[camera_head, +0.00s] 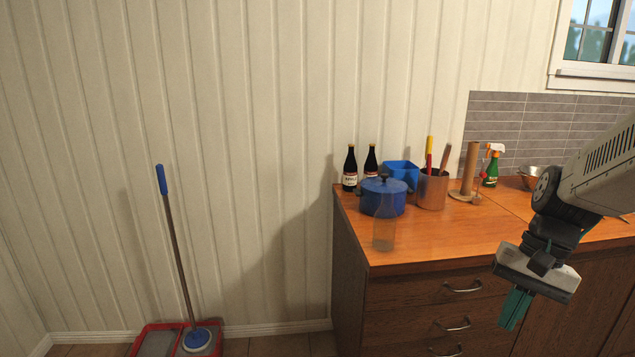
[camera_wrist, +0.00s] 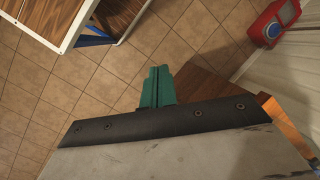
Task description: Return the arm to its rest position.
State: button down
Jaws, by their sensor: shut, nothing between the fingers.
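My arm reaches in from the right edge of the head view. My gripper (camera_head: 515,309) hangs in front of the wooden counter's drawers, with its green fingers pointing down. The fingers are together and hold nothing. In the wrist view my gripper (camera_wrist: 157,84) shows its green fingers closed above the tiled floor. No utensil tray can be made out in either view.
The wooden counter (camera_head: 420,241) carries a blue pot (camera_head: 383,198), a clear tumbler (camera_head: 383,236), a copper utensil holder (camera_head: 432,190), dark bottles and a spray bottle (camera_head: 491,168). A mop (camera_head: 178,245) stands in a red bucket (camera_head: 143,341) at left. Tiled floor (camera_wrist: 70,98) is open below.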

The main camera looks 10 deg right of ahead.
jog(key=s+a+r+n+t+h, duration=0.2)
jog(key=s+a+r+n, duration=0.4)
jog(key=s+a, duration=0.3)
jog(key=shift+s+r+n+h, duration=0.15)
jog(key=shift+s+n+h, duration=0.45)
jog(key=shift+s, duration=0.3)
jog(key=shift+a, duration=0.1)
